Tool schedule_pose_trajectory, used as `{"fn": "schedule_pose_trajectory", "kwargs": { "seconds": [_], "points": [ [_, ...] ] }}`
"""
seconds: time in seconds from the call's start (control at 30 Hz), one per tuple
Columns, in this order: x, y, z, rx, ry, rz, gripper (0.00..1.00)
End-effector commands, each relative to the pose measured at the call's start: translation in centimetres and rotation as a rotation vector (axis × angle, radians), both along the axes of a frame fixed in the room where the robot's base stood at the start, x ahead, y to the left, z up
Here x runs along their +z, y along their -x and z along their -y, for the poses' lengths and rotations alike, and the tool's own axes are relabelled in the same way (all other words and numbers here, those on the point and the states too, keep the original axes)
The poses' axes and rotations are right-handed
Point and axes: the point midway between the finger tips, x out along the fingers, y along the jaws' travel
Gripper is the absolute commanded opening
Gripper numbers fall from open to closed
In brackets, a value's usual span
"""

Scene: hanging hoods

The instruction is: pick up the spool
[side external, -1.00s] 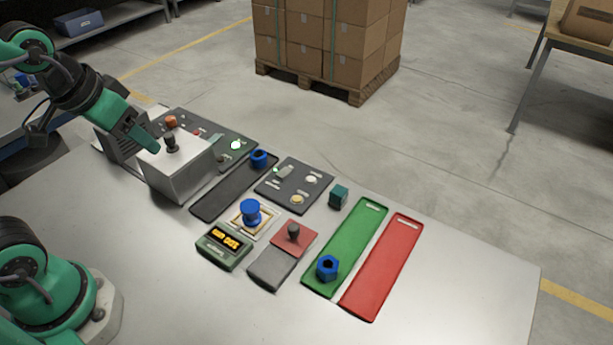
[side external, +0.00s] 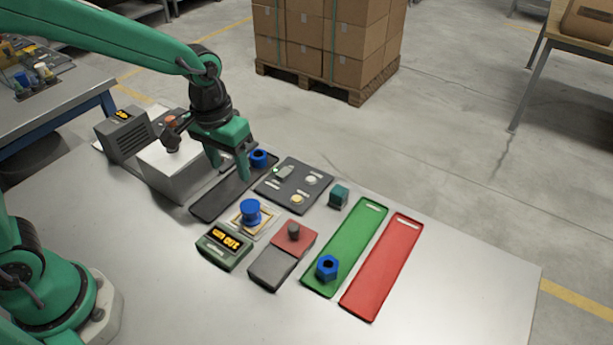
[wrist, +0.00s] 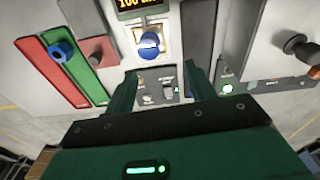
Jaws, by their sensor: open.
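The blue spool (side external: 250,212) stands upright on a small plate with a tan frame, behind the green display box. It also shows near the top centre of the wrist view (wrist: 149,46). My gripper (side external: 228,170) is open and empty, pointing down above the black tray, apart from the spool and up-left of it in the side view. In the wrist view my two green fingers (wrist: 163,88) are spread, with a dark panel showing between them and the spool beyond.
A blue ring (side external: 258,158) sits on the black tray (side external: 210,205) near my fingers. A blue hex nut (side external: 326,267) lies on the green tray (side external: 348,240), beside the red tray (side external: 385,262). A grey box with a knob (side external: 175,172) stands left of my gripper.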

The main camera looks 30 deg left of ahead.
Motion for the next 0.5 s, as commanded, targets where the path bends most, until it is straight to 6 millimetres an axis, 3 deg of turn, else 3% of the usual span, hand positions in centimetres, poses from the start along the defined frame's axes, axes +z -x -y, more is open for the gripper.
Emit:
{"fn": "schedule_pose_trajectory", "kwargs": {
  "seconds": [0.2, 0.5],
  "points": [
    [-3.4, -1.2, 1.9, 0.009, -0.015, -0.065, 0.55],
    [-4.7, -1.6, 2.6, 0.015, -0.022, -0.087, 0.55]
  ]
}}
